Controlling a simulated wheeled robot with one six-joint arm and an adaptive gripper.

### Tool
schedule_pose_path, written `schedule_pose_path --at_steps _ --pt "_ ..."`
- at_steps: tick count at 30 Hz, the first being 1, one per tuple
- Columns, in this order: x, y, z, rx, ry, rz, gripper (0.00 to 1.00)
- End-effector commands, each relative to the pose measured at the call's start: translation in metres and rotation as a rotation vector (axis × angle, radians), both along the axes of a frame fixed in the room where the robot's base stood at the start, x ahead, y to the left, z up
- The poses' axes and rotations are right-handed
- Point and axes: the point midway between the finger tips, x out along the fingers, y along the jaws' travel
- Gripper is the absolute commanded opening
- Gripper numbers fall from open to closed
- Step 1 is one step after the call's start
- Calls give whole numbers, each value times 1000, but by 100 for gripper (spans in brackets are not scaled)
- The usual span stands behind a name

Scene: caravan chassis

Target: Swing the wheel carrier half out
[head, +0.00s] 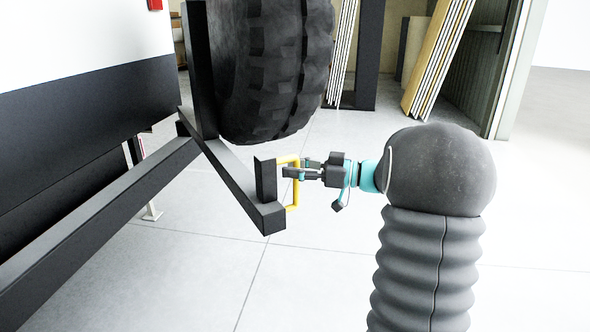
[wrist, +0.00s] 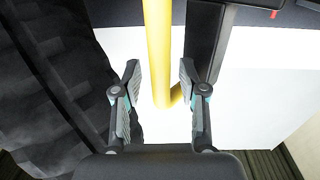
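The wheel carrier (head: 225,168) is a dark square-section frame that bears a large black tyre (head: 270,70). Its lower bar stands at an angle to the chassis beam, and a short upright post rises near its free end. A yellow handle (head: 287,207) is fixed at that end. My gripper (head: 290,170) is at the handle's upright bar. In the wrist view, the yellow handle (wrist: 157,45) runs between the two fingers of my gripper (wrist: 158,72). The fingers are apart, with gaps showing on both sides of the bar. The tyre (wrist: 50,90) fills the left of that view.
The caravan body (head: 80,90), white above and black below, stands at the left. A long dark chassis beam (head: 95,230) runs below it. Boards (head: 437,60) lean by a shelf at the back. The pale tiled floor (head: 310,280) is clear below and right of the carrier.

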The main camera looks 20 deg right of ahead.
Motion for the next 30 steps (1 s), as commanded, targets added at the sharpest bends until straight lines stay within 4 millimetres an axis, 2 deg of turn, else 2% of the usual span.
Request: schedule_pose_path --at_steps 11,24,30 --pt "-5 -9 -2 0 4 -5 43" --pt "-50 -73 -2 0 4 -3 43" --pt "-64 -92 -2 0 3 -1 43"
